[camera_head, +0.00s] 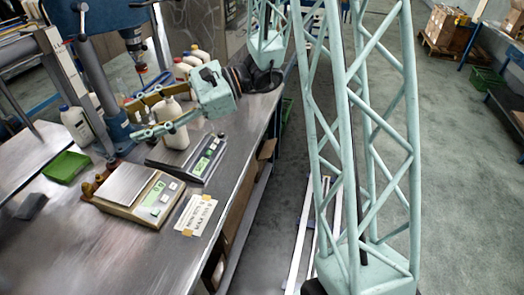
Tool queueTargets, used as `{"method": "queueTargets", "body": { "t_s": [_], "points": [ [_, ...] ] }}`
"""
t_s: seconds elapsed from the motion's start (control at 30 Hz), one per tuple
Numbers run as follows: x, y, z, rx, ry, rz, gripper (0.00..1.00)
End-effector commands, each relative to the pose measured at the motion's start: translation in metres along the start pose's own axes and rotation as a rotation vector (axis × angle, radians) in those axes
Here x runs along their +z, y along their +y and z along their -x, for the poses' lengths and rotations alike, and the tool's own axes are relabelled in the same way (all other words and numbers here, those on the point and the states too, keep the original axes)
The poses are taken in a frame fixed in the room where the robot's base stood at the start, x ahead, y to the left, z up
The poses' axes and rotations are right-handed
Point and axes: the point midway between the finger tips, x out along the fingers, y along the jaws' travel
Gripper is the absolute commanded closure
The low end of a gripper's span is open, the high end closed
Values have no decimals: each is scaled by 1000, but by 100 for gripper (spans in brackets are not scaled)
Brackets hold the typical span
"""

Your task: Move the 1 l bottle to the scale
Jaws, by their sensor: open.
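A white bottle (175,136) stands upright between the fingers of my gripper (134,120), in the upper left of the head view. The gripper is open, one finger on the bottle's far side and one crossing in front of it. I cannot tell whether either finger touches it. The bottle's base appears over the plate of a dark scale (211,146) with a green display; the exact contact is unclear. A second scale (127,184) with a bare metal plate and green display is nearer on the bench. No size label is readable on the bottle.
A green tray (66,167) and a paper label (194,214) lie on the metal bench (110,262). More bottles (197,54) stand behind my gripper. A drill-like machine (133,42) rises at the back left.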

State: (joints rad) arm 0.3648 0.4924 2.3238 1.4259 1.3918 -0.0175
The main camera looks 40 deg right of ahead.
Motion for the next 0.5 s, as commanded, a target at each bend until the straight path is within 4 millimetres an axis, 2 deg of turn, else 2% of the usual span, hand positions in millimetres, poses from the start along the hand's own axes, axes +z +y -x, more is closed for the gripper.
{"method": "queueTargets", "body": {
  "t_s": [0.2,0.5],
  "points": [
    [32,37,-4,113,38,93,52],
    [65,89,-2,263,98,222,52]
  ]
}}
